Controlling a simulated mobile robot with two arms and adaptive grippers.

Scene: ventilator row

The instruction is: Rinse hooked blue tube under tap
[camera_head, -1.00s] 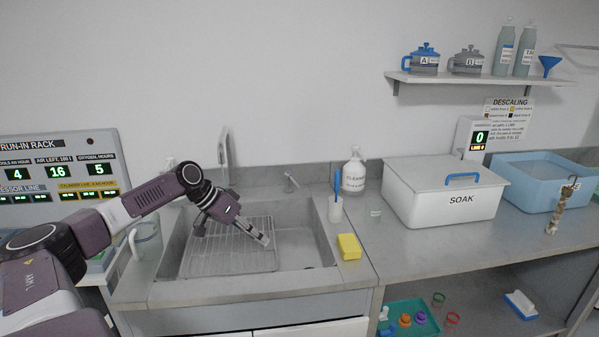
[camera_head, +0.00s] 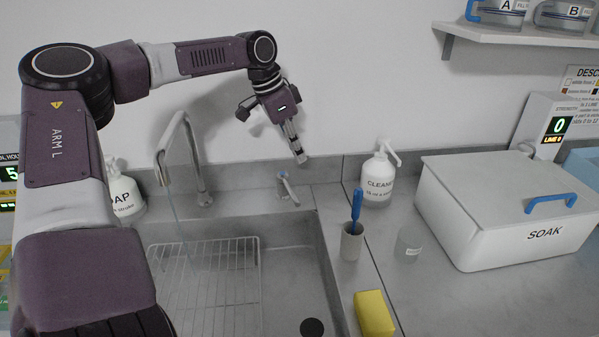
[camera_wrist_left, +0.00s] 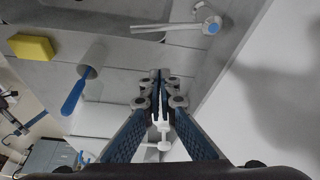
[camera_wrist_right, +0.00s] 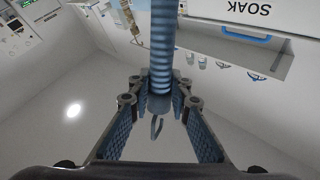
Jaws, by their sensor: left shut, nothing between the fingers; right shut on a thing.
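A blue ribbed tube (camera_wrist_right: 162,45) is in my right gripper (camera_wrist_right: 158,98) in the right wrist view. A hook-shaped end shows just past the fingers; the tube's far end is out of frame. My right gripper is outside the head view. The grey tap (camera_head: 183,125) arches over the sink's left part. A thin pale line hangs from its spout; I cannot tell whether it is water. The tap lever (camera_head: 287,188) stands right of it and also shows in the left wrist view (camera_wrist_left: 170,27). My left gripper (camera_head: 301,158) is shut and empty, above the lever and apart from it.
A wire rack (camera_head: 205,285) lies in the sink (camera_head: 285,255). A brush cup (camera_head: 351,243), yellow sponge (camera_head: 373,314), small clear cup (camera_head: 409,245) and cleaner bottle (camera_head: 379,178) stand to the right. The SOAK box (camera_head: 480,235) is farther right. A soap bottle (camera_head: 123,195) stands left.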

